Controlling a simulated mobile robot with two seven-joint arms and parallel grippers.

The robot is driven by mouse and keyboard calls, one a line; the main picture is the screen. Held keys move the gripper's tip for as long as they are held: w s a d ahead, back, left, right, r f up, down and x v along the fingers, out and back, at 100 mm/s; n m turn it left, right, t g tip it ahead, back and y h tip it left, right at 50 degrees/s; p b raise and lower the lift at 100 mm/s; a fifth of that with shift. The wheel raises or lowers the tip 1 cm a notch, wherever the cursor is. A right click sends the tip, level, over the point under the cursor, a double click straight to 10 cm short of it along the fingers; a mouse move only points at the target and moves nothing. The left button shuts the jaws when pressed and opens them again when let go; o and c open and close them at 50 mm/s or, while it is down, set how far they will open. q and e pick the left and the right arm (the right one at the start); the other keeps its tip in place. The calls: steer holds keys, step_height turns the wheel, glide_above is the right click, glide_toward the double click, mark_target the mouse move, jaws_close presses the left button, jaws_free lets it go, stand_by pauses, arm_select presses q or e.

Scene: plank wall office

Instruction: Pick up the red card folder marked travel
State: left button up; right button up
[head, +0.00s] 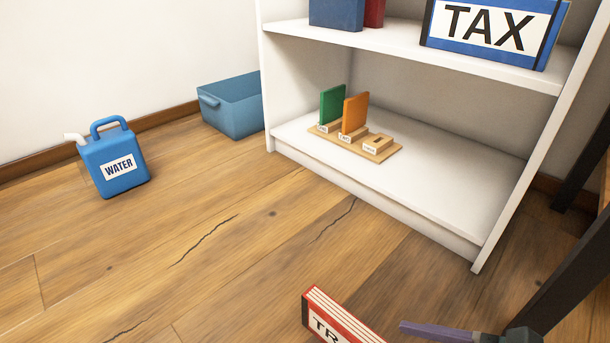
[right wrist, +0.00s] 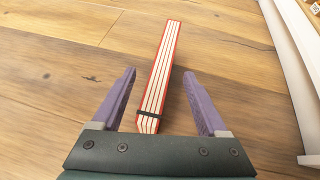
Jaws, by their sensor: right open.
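The red card folder (head: 343,322) with white pages stands on the wooden floor at the bottom of the head view. Its label shows "TR"; the rest is cut off by the frame edge. In the right wrist view the folder (right wrist: 161,68) shows its page edges, with a dark band near its near end. My right gripper (right wrist: 159,76) is open and empty. Its purple fingers lie one on each side of the folder's near part in that view, with gaps to both. I cannot tell their height relative to the folder. My left gripper is not in view.
A white shelf unit (head: 375,200) stands behind, holding a blue TAX box (head: 490,30) and a wooden rack (head: 378,152) with green and orange cards. A blue WATER can (head: 116,165) and blue bin (head: 236,108) stand left. Dark furniture legs (head: 575,290) are at right.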

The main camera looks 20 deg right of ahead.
mark_target(368, 336)
steer(key=x, duration=0.1)
steer(key=b+x, duration=0.1)
steer(key=x, duration=0.1)
steer(key=b+x, duration=0.1)
steer(key=x, duration=0.1)
steer(key=shift+w+d, duration=0.25)
steer(key=shift+w+a+b, duration=0.2)
steer(key=shift+w+b, duration=0.05)
steer(key=shift+b, duration=0.05)
steer(key=shift+c, duration=0.2)
steer(key=shift+s, duration=0.1)
steer(key=shift+c, duration=0.8)
steer(key=c, duration=0.9)
jaws_close()
